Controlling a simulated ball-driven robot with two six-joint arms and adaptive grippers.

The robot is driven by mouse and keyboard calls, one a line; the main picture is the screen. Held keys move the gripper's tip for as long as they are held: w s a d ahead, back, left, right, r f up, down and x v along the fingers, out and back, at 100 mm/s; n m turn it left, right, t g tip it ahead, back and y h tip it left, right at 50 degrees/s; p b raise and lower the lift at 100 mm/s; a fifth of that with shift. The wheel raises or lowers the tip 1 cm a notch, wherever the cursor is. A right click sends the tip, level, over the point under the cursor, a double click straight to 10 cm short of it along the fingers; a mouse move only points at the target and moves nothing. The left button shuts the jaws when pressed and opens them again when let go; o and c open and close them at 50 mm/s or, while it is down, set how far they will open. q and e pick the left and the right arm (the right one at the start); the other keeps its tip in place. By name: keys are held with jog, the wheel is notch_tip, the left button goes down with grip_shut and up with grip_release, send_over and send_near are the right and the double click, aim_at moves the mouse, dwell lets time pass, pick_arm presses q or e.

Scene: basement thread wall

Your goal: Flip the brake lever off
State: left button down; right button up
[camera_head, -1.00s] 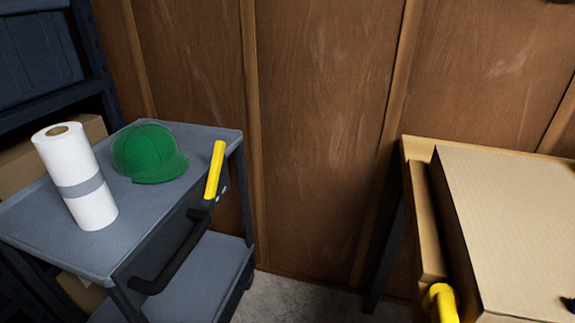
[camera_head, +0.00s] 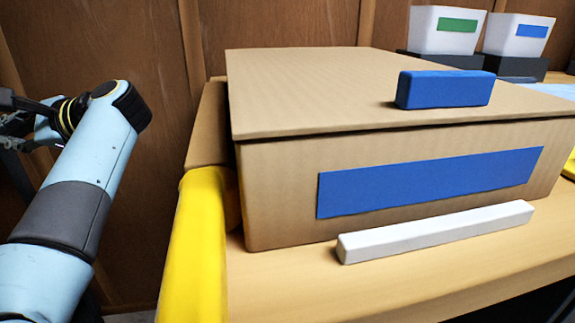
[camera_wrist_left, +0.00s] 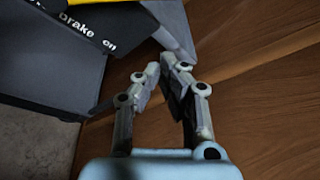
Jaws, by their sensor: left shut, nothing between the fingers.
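The yellow brake lever (camera_wrist_left: 88,1) shows only as a thin strip at the top edge of the left wrist view. Below it is a dark housing (camera_wrist_left: 60,65) with white lettering that reads "brake" and "on". My left gripper (camera_wrist_left: 166,72) is shut and empty, to the right of the lettering, close to a grey edge of the cart (camera_wrist_left: 172,28). I cannot tell whether it touches. In the head view my left gripper (camera_head: 12,125) is at the left edge, partly cut off. The head view does not show the cart. My right gripper is in neither view.
A large cardboard box (camera_head: 285,180) with a blue block (camera_head: 445,89) on it stands on a wooden table (camera_head: 300,290). A white bar (camera_head: 435,232) and a yellow object (camera_head: 195,255) are beside it. White bins (camera_head: 445,30) stand behind. A brown panelled wall (camera_wrist_left: 265,70) is near the gripper.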

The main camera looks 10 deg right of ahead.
pick_arm(q)
jog(key=shift+w+d+n, duration=0.1)
jog(key=shift+d+n, duration=0.2)
jog(key=shift+n, duration=0.1)
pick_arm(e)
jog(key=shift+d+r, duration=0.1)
pick_arm(q)
jog(key=f+b+x, duration=0.1)
jog(key=b+x, duration=0.1)
jog(key=x, duration=0.8)
jog(key=s+r, duration=0.3)
jog(key=shift+s+d+p, duration=0.1)
jog(key=shift+p, duration=0.3)
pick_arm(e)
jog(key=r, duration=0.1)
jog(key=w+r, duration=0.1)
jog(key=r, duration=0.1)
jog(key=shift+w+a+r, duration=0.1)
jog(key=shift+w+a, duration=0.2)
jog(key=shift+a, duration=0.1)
pick_arm(q)
jog(key=shift+s+r, duration=0.1)
